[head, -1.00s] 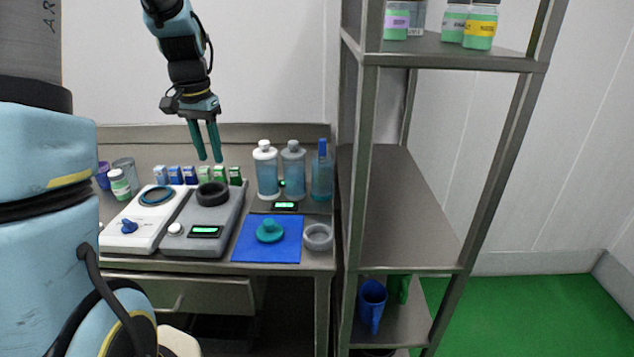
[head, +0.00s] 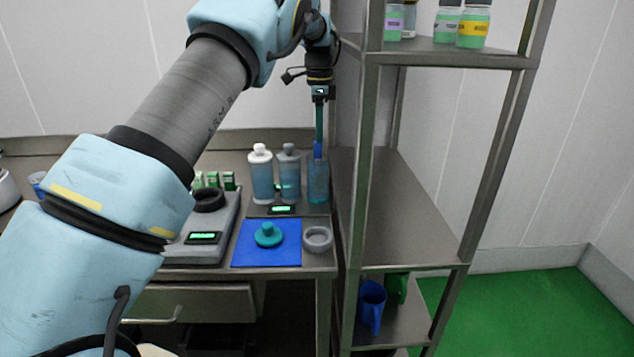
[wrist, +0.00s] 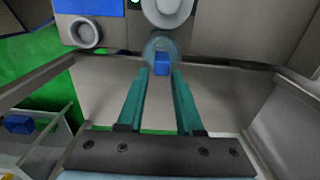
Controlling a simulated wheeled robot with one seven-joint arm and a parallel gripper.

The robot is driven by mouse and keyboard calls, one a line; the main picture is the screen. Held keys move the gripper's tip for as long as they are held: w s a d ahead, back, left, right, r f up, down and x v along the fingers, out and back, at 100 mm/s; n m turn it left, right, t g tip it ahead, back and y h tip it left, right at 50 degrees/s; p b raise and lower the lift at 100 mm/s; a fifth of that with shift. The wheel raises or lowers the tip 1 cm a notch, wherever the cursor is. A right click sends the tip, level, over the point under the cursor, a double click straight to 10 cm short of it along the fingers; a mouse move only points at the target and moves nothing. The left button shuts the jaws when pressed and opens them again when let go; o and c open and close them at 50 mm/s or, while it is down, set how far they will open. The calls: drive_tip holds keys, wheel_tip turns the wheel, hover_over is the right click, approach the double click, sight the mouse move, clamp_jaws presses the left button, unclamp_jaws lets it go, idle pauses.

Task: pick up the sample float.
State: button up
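The sample float appears to be the blue stem (head: 318,151) that stands upright out of the right-hand clear vessel (head: 318,182) of blue liquid. In the wrist view its blue top (wrist: 162,63) shows between the fingertips, with the round vessel rim around it. Its lower part is hard to make out in the liquid. My gripper (head: 319,143) points straight down over the vessel, tips at the float's top. In the wrist view my gripper (wrist: 162,72) is open, with gaps visible between the fingers and the float.
Two capped bottles (head: 262,178) (head: 289,178) stand just left of the vessel. A steel shelf rack (head: 361,160) rises close on the right. In front lie a blue mat (head: 245,256) with a teal knobbed piece (head: 268,236) and a grey ring (head: 317,239).

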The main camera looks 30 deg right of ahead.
sight(318, 155)
drive_tip(key=shift+w+a+f+p, duration=0.1)
drive_tip(key=shift+f+p, duration=0.75)
drive_tip(key=shift+f, duration=1.1)
drive_tip(key=shift+w+f+p, duration=0.1)
drive_tip(key=shift+f+p, duration=0.75)
drive_tip(key=shift+f, duration=1.05)
clamp_jaws()
